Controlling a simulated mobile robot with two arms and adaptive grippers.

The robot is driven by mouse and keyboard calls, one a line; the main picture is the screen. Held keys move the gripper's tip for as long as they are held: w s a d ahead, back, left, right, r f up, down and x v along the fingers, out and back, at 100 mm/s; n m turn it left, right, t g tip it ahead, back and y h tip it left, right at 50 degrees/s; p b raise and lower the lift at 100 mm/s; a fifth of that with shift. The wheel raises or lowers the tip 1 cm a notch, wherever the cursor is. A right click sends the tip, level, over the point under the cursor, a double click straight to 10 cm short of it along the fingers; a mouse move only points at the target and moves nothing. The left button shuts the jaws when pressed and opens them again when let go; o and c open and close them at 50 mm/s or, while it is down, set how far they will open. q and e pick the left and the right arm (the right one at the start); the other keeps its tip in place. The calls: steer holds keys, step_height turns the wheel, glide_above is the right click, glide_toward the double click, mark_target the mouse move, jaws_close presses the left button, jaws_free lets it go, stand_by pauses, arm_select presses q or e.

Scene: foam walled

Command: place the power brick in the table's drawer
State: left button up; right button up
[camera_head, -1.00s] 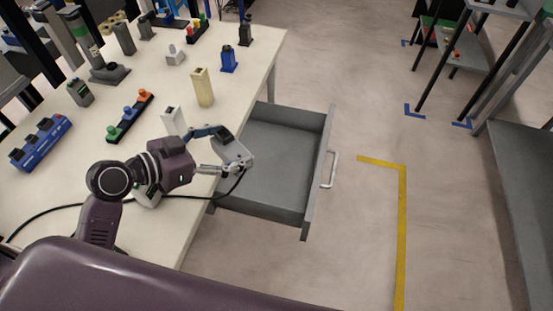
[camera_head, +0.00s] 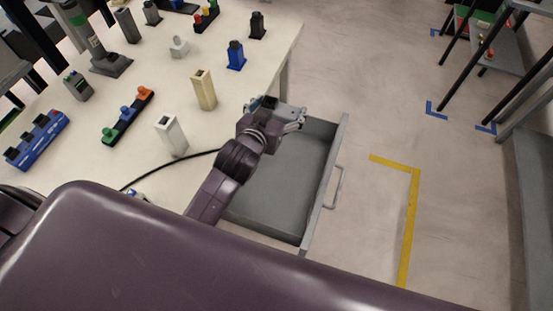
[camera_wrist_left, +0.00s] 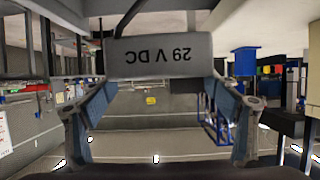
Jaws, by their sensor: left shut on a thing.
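The power brick (camera_wrist_left: 160,68) is a grey block marked "29 V DC", upside down in the left wrist view. My left gripper (camera_head: 291,117) is shut on it, with a finger at each side. In the head view the gripper is over the far-left part of the open drawer (camera_head: 280,205), and the brick is hard to make out there. The drawer is grey, pulled well out from the table (camera_head: 75,160), and its visible floor is empty. My arm hides part of its left side. My right gripper is not in view.
A black cable (camera_head: 165,164) runs over the tabletop towards my left gripper. A white post (camera_head: 172,137), a cream post (camera_head: 204,91) and a blue part (camera_head: 236,57) stand near the table's drawer side. The floor right of the drawer handle (camera_head: 335,188) is clear.

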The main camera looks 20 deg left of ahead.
arm_select(q)
steer(key=f+b, duration=0.1)
steer(key=f, duration=1.4)
steer(key=shift+s+b, duration=0.2)
steer(key=shift+b, duration=0.2)
steer(key=shift+f, duration=0.25)
steer(key=shift+f+b, duration=0.5)
steer(key=shift+f, duration=1.4)
steer(key=o, duration=1.3)
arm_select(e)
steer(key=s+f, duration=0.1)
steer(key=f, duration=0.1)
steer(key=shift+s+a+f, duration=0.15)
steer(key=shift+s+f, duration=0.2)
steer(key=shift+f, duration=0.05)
arm_select(q)
steer(key=shift+o, duration=0.2)
steer(key=v, duration=0.7)
steer(key=shift+s+r, duration=0.1)
steer(key=shift+s, duration=0.2)
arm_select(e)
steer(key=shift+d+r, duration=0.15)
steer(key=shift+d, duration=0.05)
